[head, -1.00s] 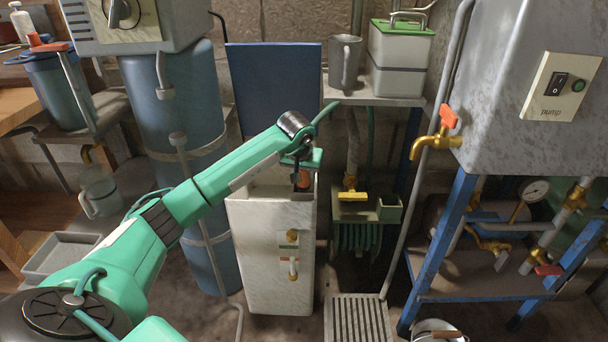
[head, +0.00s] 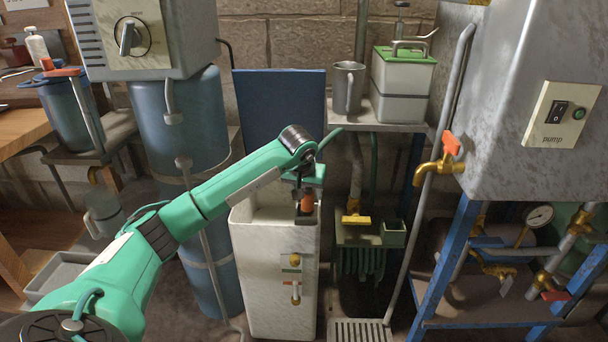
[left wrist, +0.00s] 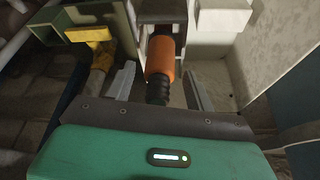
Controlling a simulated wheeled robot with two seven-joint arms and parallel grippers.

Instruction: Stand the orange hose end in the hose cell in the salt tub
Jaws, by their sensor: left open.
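The salt tub (head: 262,262) is the tall pale bin with an open top in the middle of the head view. The orange hose end (head: 307,203) is at its right rear inside corner. In the left wrist view the hose end (left wrist: 160,58) has a black ribbed part (left wrist: 158,91) nearest my palm, and its far end meets a dark-walled cell (left wrist: 163,16). My left gripper (left wrist: 158,72) is open, with one finger on each side of the hose end and visible gaps. How deep the hose end sits in the cell is hidden. My right gripper is not in view.
A blue panel (head: 280,108) stands behind the tub. A blue cylinder (head: 180,130) is close on its left. To the right are a yellow-handled valve (head: 355,220), a green box (head: 393,234) and a shelf with a grey mug (head: 348,88) and a green-lidded container (head: 403,82).

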